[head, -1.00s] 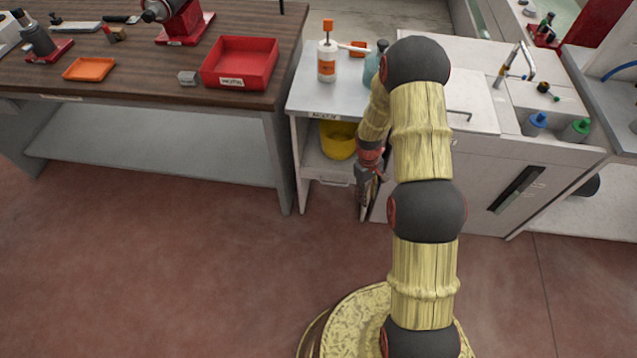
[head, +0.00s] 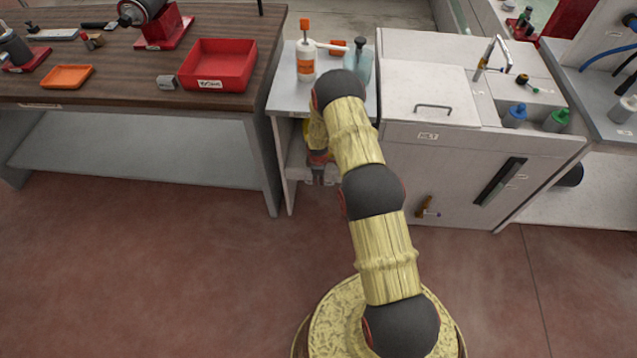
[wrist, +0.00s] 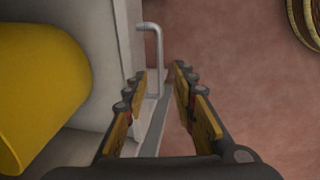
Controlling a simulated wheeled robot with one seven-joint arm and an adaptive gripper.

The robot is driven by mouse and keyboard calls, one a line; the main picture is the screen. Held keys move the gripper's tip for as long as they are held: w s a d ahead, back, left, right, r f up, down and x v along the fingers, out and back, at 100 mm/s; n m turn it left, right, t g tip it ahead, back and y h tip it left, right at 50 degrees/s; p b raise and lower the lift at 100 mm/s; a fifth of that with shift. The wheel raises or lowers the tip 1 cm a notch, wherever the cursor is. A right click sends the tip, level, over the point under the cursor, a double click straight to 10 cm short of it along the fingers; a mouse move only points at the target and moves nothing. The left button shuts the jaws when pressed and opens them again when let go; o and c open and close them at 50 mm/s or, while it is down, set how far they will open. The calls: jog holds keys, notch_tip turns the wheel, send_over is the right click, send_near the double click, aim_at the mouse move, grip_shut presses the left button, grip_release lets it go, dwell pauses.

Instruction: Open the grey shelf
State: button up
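The grey shelf (head: 283,103) is a small open-fronted unit between the wooden bench and the white machine. My arm covers most of its front in the head view. My gripper (head: 320,178) is low at this front, partly hidden by my arm. In the wrist view my gripper (wrist: 160,82) is open, with its two fingers apart. A pale grey bar handle (wrist: 156,70) at the shelf's front edge stands between or just beyond the fingertips. I cannot tell whether a finger touches it. A yellow bucket (wrist: 38,85) lies to the left, inside the shelf.
A white spray bottle (head: 305,60) and a bluish bottle (head: 358,66) stand on the shelf's top. The wooden bench (head: 130,75) is at left, and the white machine (head: 450,165) adjoins at right. The reddish floor (head: 150,270) in front is clear.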

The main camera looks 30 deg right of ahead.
jog(key=f, duration=0.1)
jog(key=f+b, duration=0.1)
jog(key=f, duration=0.3)
jog(key=shift+w+d, duration=0.3)
jog(key=shift+w, duration=0.1)
jog(key=c, duration=0.3)
jog(key=c, duration=0.4)
grip_shut()
